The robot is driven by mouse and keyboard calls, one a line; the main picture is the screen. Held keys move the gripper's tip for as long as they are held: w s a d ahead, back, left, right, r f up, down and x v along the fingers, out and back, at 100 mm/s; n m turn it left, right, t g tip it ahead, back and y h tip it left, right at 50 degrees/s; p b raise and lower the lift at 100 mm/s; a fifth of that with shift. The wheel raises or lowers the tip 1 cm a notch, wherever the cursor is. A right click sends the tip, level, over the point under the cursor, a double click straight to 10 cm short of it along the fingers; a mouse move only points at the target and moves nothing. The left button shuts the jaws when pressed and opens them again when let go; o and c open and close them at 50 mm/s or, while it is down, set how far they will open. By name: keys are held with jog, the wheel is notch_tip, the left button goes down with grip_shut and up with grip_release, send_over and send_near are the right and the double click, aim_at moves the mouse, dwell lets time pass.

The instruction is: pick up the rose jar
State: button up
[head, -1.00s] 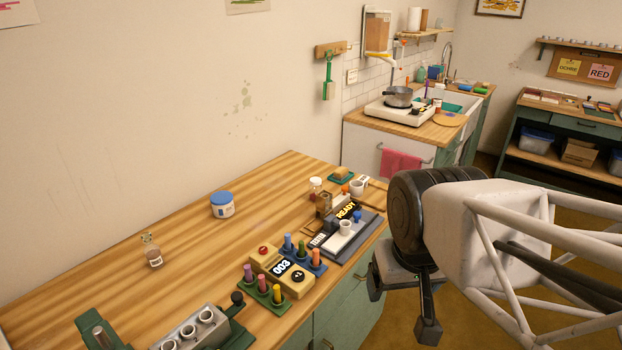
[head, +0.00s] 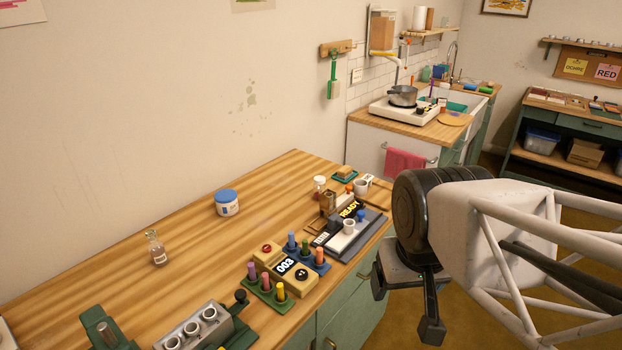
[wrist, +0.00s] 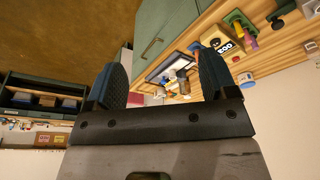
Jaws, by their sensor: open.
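A small clear glass bottle (head: 158,252) with a dull pinkish filling stands at the left of the wooden table (head: 100,275). A white jar with a blue lid (head: 227,204) stands farther back. A small white-capped jar with some red on it (head: 319,186) stands near the far end. I cannot tell for sure which one is the rose jar. My gripper (head: 405,305) hangs past the table's right edge, well apart from all of them. It is open and empty; its two dark fingers also show in the wrist view (wrist: 162,82).
A metal rack with cups (head: 195,328) stands at the front. The middle and left table are mostly clear.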

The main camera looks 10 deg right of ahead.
jog(key=shift+r, duration=0.1)
jog(key=w+v, duration=0.1)
jog(key=v, duration=0.4)
jog(key=w+r+n+h, duration=0.2)
jog(key=w+n, duration=0.2)
jog(key=w, duration=0.7)
jog(key=w+r+n+g+h, duration=0.1)
jog(key=w+r+n+h, duration=0.2)
jog(key=w, duration=0.8)
jog(key=w+r+n+h, duration=0.15)
jog(key=w+n, duration=0.35)
jog(key=w, duration=0.5)
jog(key=w+a+f+n+t+h, duration=0.1)
jog(key=w+a+f+n+h, duration=0.2)
jog(key=w, duration=0.7)
jog(key=w+a+f+n+t+h, duration=0.1)
jog(key=w+a+n, duration=0.3)
jog(key=w, duration=0.5)
jog(key=w+a+f+n+t+h, duration=0.1)
jog(key=w+a+f+n+h, duration=0.2)
jog(key=w, duration=0.7)
send_near(319, 189)
jog(key=shift+y, duration=0.45)
jog(key=w+d, duration=0.2)
jog(key=shift+w+d+f, duration=0.35)
jog(key=shift+w, duration=0.05)
